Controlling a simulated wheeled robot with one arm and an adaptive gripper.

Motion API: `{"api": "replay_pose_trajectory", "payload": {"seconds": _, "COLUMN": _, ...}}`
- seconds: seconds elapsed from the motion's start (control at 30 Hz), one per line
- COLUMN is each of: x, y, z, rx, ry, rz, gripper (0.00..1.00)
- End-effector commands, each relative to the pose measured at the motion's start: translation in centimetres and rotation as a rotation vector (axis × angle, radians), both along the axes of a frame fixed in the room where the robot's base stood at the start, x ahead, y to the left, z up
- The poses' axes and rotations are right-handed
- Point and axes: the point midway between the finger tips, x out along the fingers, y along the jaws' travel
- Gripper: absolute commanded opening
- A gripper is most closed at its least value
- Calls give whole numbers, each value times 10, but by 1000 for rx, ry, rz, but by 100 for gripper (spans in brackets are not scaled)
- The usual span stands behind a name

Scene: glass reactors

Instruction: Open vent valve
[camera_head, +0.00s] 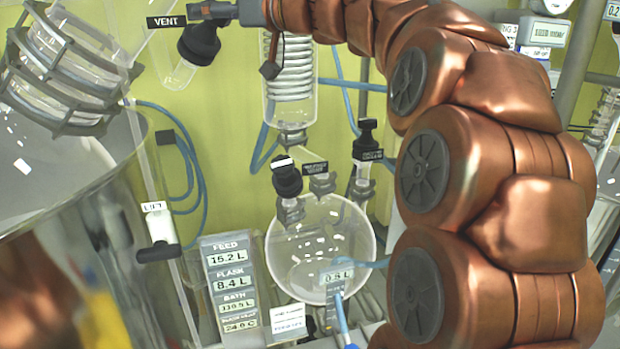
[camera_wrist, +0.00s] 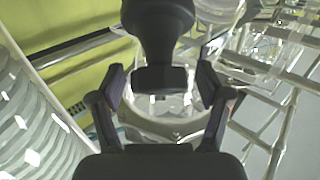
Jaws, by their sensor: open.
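The vent valve's black knob (camera_head: 199,43) shows at the upper left of the head view, right of the VENT label (camera_head: 166,21), on a tilted glass stem. In the wrist view a large black knob (camera_wrist: 158,25), seemingly the same one, stands at the top centre, its narrower base between the finger pads. My gripper (camera_head: 205,11) is at the top edge of the head view, just above the knob. In the wrist view my gripper (camera_wrist: 161,84) is open, one finger on each side of the knob. A gap shows at each side; contact is unclear.
A caged glass part (camera_head: 65,75) is left of the valve. A glass coil condenser (camera_head: 290,85) hangs to the right. Below are a round flask (camera_head: 320,225), other black valve knobs (camera_head: 287,180) and a readout panel (camera_head: 231,275). My copper arm hides much of the right side.

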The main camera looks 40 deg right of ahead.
Motion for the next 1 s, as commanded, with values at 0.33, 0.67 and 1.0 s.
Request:
{"api": "replay_pose_trajectory", "payload": {"seconds": 0.33, "x": 0, "y": 0, "z": -2, "rx": 35, "ry": 12, "rz": -38, "gripper": 76}}
{"api": "replay_pose_trajectory", "payload": {"seconds": 0.67, "x": -30, "y": -12, "z": 0, "rx": 35, "ry": 13, "rz": -42, "gripper": 76}}
{"api": "replay_pose_trajectory", "payload": {"seconds": 1.0, "x": -64, "y": -25, "z": -1, "rx": 36, "ry": 14, "rz": -41, "gripper": 76}}
